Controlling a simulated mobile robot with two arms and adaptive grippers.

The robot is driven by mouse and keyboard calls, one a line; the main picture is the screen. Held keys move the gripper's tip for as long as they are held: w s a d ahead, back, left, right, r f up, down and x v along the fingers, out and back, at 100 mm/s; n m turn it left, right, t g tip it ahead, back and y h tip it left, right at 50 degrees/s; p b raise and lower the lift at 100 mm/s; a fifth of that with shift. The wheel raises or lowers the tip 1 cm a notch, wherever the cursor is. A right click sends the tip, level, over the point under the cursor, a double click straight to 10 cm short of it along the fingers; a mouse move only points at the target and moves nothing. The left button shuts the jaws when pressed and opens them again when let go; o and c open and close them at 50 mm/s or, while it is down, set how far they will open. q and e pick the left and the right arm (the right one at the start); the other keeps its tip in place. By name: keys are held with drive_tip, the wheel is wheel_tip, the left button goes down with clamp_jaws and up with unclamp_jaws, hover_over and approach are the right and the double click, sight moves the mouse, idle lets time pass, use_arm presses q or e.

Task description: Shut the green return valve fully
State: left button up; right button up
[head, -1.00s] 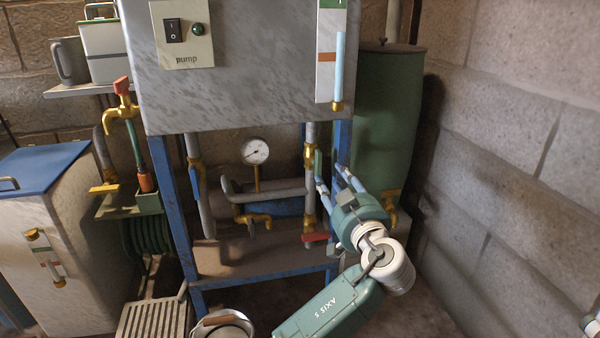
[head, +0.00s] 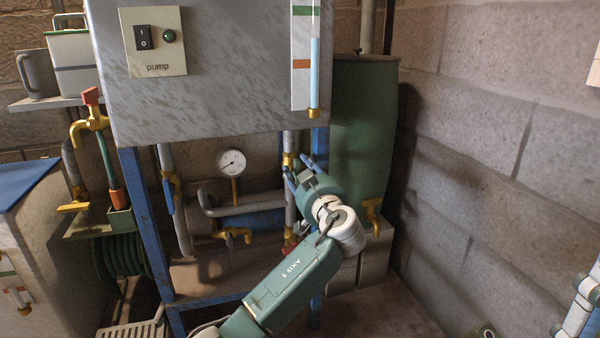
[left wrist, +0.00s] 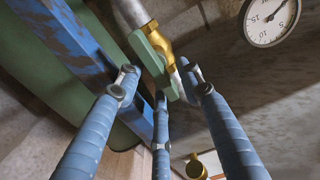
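The green return valve shows in the left wrist view as a flat green lever (left wrist: 155,62) on a brass body (left wrist: 160,40). The lever lies roughly along its grey pipe. My left gripper (left wrist: 163,90) is open, its blue fingers spread on both sides of the lever's lower end and a third finger below. I cannot tell whether any finger touches it. In the head view my left gripper (head: 298,168) is at the pipe under the grey cabinet and largely hides the lever; the brass body (head: 288,160) shows beside it.
A pressure gauge (head: 231,163) and a grey horizontal pipe (head: 245,209) are left of the valve. A blue frame leg (left wrist: 75,45) runs close beside the fingers. A red handle (head: 289,248) is lower on the pipe. A green barrel (head: 362,130) stands to the right.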

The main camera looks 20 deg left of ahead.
use_arm(q)
clamp_jaws()
